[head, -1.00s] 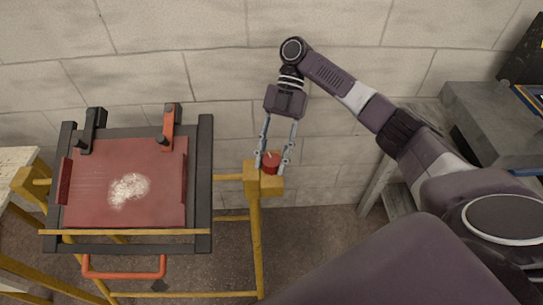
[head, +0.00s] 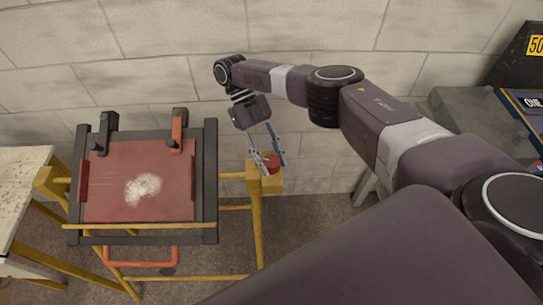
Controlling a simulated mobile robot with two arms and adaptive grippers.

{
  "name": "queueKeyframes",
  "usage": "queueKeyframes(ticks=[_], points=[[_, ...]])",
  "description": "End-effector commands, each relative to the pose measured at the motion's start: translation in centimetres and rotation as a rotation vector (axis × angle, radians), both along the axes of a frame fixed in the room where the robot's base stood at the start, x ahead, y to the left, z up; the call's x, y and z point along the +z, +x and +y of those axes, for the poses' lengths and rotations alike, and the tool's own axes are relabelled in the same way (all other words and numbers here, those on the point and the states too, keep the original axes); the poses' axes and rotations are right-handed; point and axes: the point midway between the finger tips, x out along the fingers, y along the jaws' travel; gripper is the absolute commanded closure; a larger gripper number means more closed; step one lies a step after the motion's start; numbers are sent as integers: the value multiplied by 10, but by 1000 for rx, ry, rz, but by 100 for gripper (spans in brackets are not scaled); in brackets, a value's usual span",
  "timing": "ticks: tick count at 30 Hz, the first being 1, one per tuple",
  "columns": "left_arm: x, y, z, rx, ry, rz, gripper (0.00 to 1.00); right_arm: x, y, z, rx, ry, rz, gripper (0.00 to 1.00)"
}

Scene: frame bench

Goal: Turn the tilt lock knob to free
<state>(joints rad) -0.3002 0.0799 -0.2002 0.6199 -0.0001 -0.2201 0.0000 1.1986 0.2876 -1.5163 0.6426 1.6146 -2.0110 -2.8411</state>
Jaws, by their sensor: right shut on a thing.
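The tilt lock knob (head: 272,162) is a small red round knob on top of a yellow block at the right end of the yellow frame (head: 257,225). My right gripper (head: 269,164) reaches down to it from above and is shut on it, its fingers at the knob's sides. The fingers hide part of the knob, and its pointer cannot be made out clearly. My left gripper is not in view.
Left of the knob, a dark frame (head: 210,180) holds a red panel (head: 110,195) with a pale patch. Two clamps, one black (head: 106,130) and one orange (head: 178,130), sit at its top. An orange handle (head: 140,263) hangs below. A block wall stands close behind.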

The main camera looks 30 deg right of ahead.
Motion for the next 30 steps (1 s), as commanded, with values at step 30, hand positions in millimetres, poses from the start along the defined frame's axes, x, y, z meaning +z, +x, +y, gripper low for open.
queueKeyframes(ticks=[30], points=[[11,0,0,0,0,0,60,-3,-1,1,264,2,0,92]])
